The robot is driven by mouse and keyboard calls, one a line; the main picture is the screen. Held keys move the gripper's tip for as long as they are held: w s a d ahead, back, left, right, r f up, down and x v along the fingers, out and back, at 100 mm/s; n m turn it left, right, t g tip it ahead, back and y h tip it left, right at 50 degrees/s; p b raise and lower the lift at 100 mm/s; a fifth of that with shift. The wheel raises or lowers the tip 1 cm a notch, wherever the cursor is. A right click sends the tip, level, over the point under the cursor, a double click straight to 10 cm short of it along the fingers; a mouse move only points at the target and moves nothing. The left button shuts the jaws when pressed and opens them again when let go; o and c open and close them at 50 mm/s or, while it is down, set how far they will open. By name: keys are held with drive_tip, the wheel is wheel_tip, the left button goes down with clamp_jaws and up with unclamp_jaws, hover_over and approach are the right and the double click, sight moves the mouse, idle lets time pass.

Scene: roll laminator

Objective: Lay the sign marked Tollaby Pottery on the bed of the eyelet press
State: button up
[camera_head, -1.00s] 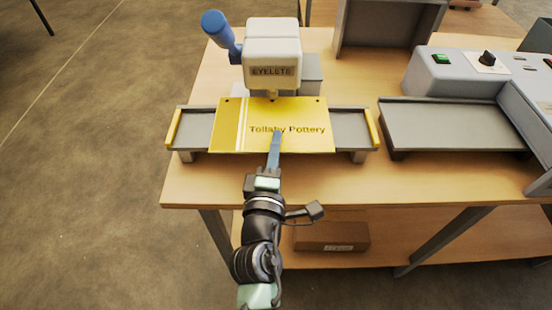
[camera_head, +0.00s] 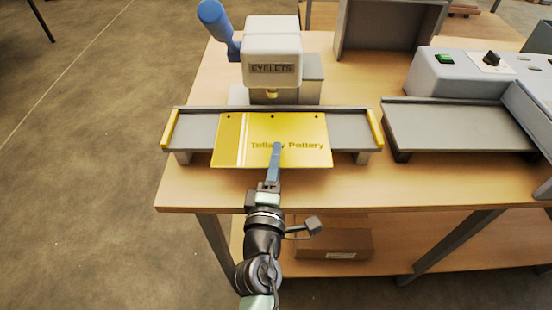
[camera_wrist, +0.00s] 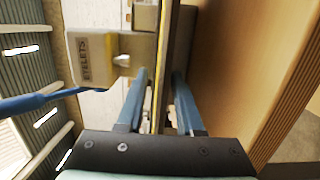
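The yellow sign marked Tollaby Pottery (camera_head: 285,157) lies face up across the middle of the grey bed (camera_head: 348,130) of the eyelet press (camera_head: 272,55). Its front part sticks out past the bed's front edge. Its back edge with several holes is in front of the press head. I cannot tell if it lies flat on the bed. My gripper (camera_head: 277,150) is at the sign's front edge, with one finger above it. In the wrist view, my gripper's fingers (camera_wrist: 160,75) stand apart, with the sign (camera_wrist: 157,90) edge-on between them and gaps beside it.
Yellow guides (camera_head: 170,129) close the bed's ends. The blue lever (camera_head: 216,25) rises at the press's left. A grey laminator (camera_head: 455,75) and its tray (camera_head: 455,125) stand to the right. A cardboard box (camera_head: 335,243) sits on the lower shelf. The table's front strip is clear.

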drive_tip(key=shift+s+r, duration=0.1)
drive_tip(key=shift+r, duration=0.05)
drive_tip(key=s+a+b, duration=0.1)
drive_tip(key=s+b, duration=0.1)
drive_tip(key=s, duration=0.9)
drive_tip(key=shift+s+a, duration=0.25)
drive_tip(key=shift+s, duration=0.1)
drive_tip(key=shift+r, duration=0.1)
